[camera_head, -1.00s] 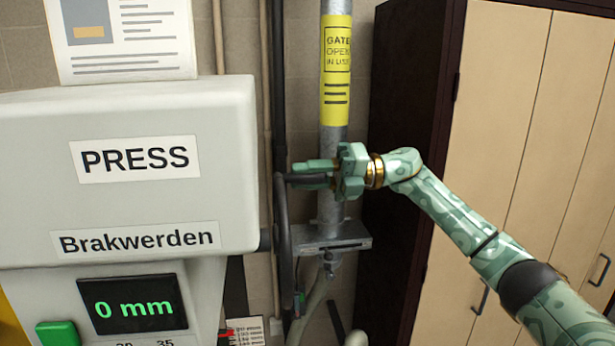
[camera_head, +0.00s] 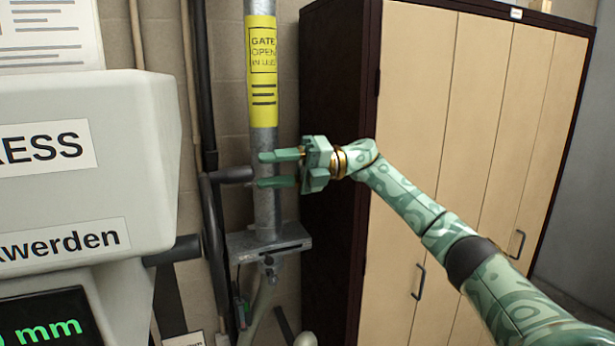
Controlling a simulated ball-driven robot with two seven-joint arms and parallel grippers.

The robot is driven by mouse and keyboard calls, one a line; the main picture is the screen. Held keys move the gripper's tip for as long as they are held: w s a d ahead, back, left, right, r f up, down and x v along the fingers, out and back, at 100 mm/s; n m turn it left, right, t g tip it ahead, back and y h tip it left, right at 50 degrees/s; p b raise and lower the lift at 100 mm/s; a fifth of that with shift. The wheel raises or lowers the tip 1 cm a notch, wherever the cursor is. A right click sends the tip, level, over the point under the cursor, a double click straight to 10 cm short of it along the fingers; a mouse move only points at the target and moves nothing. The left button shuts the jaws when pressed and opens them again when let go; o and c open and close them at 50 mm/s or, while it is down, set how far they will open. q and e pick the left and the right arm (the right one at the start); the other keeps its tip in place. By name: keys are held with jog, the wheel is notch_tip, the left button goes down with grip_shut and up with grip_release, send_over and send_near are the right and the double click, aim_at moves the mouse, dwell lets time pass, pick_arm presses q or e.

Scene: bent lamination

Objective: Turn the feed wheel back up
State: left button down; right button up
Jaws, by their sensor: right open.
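The feed wheel (camera_head: 213,232) shows nearly edge-on as a dark rim or crank arm at the right side of the press, on a dark shaft (camera_head: 178,250). Its black handle (camera_head: 230,175) sticks out to the right near the top. My right gripper (camera_head: 260,170) is open and points left. My left gripper is not in view.
The pale press (camera_head: 150,130) stands at the left, its display cut off. A grey post (camera_head: 267,205) with a yellow sign (camera_head: 263,75) and a metal bracket (camera_head: 268,242) stands behind the gripper. A beige-doored cabinet (camera_head: 430,100) fills the right.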

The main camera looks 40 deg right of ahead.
jog(key=b+v, duration=0.1)
jog(key=v, duration=0.8)
jog(key=shift+b, duration=0.4)
jog(key=shift+d, duration=0.15)
